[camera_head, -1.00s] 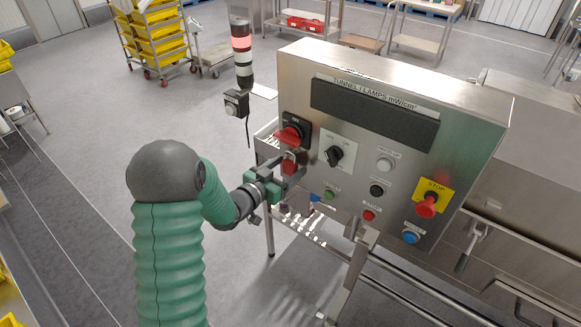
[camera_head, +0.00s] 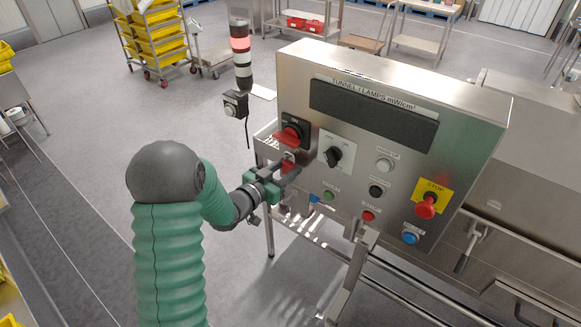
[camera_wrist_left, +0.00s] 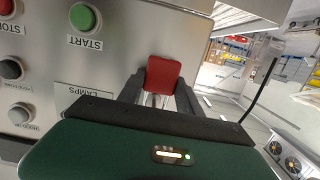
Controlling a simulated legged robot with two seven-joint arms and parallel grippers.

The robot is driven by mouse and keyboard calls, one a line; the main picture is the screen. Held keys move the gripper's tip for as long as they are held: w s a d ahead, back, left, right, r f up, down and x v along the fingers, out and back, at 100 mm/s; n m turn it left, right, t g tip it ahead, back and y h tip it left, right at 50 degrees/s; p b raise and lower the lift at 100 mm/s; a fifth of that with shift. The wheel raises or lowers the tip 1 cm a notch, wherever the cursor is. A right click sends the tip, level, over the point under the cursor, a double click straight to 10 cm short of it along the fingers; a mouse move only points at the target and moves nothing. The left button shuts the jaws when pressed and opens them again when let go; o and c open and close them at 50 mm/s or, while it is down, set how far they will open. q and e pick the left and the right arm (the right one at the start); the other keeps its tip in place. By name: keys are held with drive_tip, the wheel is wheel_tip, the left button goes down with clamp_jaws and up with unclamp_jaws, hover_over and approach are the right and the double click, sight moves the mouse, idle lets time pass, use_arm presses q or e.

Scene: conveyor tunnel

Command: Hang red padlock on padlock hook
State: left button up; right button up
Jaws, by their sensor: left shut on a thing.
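The red padlock (camera_head: 287,166) is small in the head view, just below the red rotary switch handle (camera_head: 286,136) at the panel's left edge. My left gripper (camera_head: 287,178) is shut on it, close to the front of the control panel (camera_head: 350,180). In the left wrist view the padlock's red body (camera_wrist_left: 163,75) shows between the dark fingers (camera_wrist_left: 160,98), with pale metal below it. I cannot make out the padlock hook, or tell whether the padlock touches anything on the panel. My right gripper is out of view.
The panel carries a black selector (camera_head: 334,156), several buttons and a red stop button (camera_head: 427,206) on yellow. A signal tower (camera_head: 241,55) stands behind its left side. A metal frame with rails (camera_head: 350,275) lies below. The floor at left is open.

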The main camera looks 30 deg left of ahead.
use_arm(q)
clamp_jaws()
drive_tip(key=shift+a+r+p, duration=0.1)
drive_tip(key=shift+r+p, duration=0.45)
drive_tip(key=shift+r, duration=0.3)
drive_tip(key=s, duration=0.6)
drive_tip(key=shift+s+a, duration=0.2)
drive_tip(key=shift+s, duration=0.1)
idle(0.3)
